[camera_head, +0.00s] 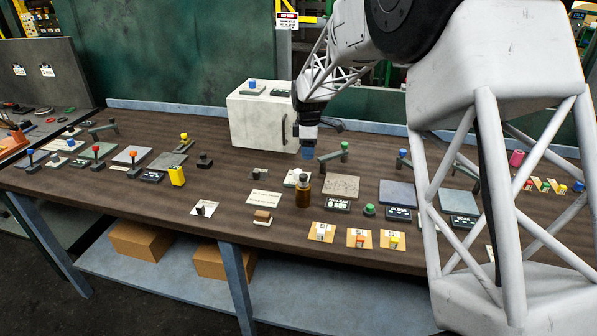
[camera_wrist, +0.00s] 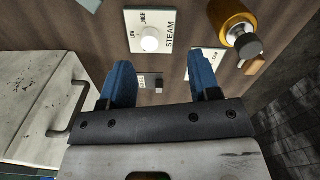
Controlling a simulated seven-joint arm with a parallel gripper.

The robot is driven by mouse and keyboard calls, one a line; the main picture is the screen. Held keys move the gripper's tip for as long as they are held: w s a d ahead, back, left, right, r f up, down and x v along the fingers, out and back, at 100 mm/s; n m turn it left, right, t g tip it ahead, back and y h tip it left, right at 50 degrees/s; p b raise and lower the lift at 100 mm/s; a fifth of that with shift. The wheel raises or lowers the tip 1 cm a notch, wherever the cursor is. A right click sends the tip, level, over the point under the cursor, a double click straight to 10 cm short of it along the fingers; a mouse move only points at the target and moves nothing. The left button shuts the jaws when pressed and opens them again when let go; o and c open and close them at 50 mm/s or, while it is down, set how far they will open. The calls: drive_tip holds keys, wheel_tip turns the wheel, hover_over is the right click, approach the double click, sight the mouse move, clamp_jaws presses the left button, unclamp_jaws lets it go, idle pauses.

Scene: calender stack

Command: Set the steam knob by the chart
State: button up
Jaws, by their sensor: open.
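The steam knob (camera_wrist: 150,39) is a round white knob on a pale plate marked STEAM, LOW and HIGH in the wrist view. In the head view its plate (camera_head: 291,180) sits on the bench, partly behind the amber bottle. My gripper (camera_wrist: 163,82) is open and empty, its two blue fingers spread, apart from the knob. In the head view my gripper (camera_head: 307,152) hangs above the bench, just behind the plate. A printed white card (camera_head: 264,198) lies left of the bottle; its text is too small to read, and I cannot tell which card is the chart.
The amber bottle (camera_head: 303,193) stands close in front of the plate. A white cabinet (camera_head: 262,120) with a handle stands behind and to the left. A small switch plate (camera_head: 262,174) lies left of the knob.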

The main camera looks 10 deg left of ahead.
sight(298, 170)
drive_tip(key=shift+n, duration=0.7)
drive_tip(key=a+f, duration=0.1)
drive_tip(key=w+a+f, duration=0.2)
drive_tip(key=shift+a, duration=0.3)
drive_tip(key=shift+f, duration=3.9)
drive_tip(key=c, duration=0.9)
drive_tip(key=shift+c, duration=0.2)
